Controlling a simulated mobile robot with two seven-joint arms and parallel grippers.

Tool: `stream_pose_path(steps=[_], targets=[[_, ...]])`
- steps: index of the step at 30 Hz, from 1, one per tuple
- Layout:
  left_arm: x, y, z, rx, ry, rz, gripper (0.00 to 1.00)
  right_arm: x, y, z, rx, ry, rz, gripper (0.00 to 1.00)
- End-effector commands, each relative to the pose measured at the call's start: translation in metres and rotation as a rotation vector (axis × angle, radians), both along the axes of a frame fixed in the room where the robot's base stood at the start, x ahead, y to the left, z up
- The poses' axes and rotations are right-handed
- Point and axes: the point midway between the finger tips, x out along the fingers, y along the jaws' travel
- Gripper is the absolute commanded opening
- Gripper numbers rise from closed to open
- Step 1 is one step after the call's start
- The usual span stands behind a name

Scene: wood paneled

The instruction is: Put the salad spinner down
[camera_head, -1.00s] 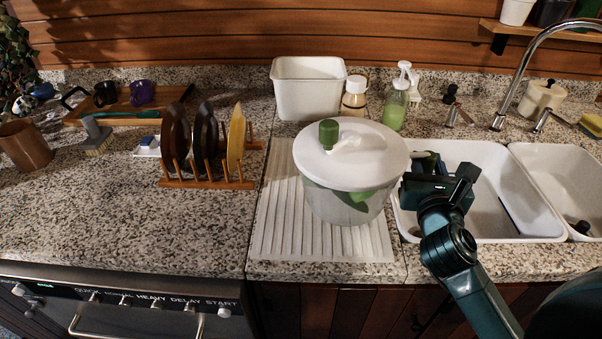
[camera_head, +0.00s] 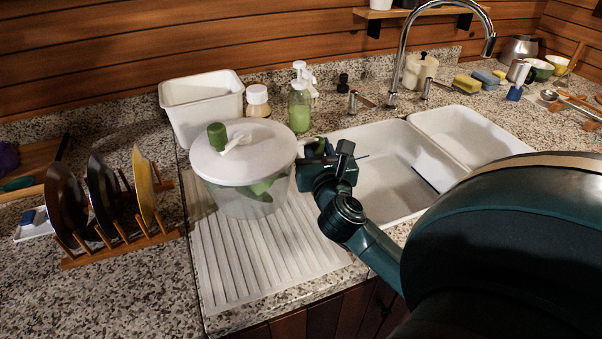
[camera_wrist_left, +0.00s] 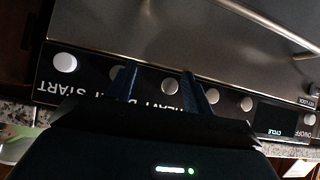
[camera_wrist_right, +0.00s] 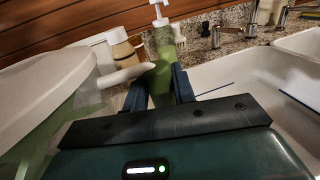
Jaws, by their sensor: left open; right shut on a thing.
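The salad spinner (camera_head: 250,158), a clear bowl with a white lid and green knob, is upright over the white ribbed drainboard (camera_head: 265,265). I cannot tell whether its base touches the board. In the right wrist view the spinner (camera_wrist_right: 50,75) fills the left, with a pale handle-like part reaching the fingers (camera_wrist_right: 160,85). My left gripper (camera_wrist_left: 163,80) is open and empty in the left wrist view, before the appliance's control panel; it is outside the head view.
The white sink (camera_head: 385,165) lies right of the drainboard. A white bin (camera_head: 203,110), a jar (camera_head: 257,102) and a green soap bottle (camera_head: 299,110) stand behind the spinner. A plate rack (camera_head: 120,240) stands to the left. The drainboard's front part is clear.

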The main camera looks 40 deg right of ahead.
Motion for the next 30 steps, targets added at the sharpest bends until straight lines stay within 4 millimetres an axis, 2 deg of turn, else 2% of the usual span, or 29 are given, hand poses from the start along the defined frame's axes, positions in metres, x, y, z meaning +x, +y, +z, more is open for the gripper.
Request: stream_pose_path(steps=[12, 25, 26, 30], targets=[[0.0, -0.006, -0.002, -0.007, -0.026, -0.026, 0.51, 0.0, 0.0, -0.047, 0.003, -0.005, 0.002, 0.0], [0.003, -0.007, -0.001, -0.007, -0.034, -0.03, 0.51, 0.0, 0.0, -0.052, 0.003, -0.007, 0.002, 0.0], [0.003, -0.007, 0.0, -0.007, -0.035, -0.03, 0.51, 0.0, 0.0, -0.053, 0.0, -0.002, 0.001, 0.28], [0.004, -0.007, 0.0, -0.008, -0.036, -0.028, 0.51, 0.0, 0.0, -0.053, -0.001, -0.002, 0.001, 0.39]])
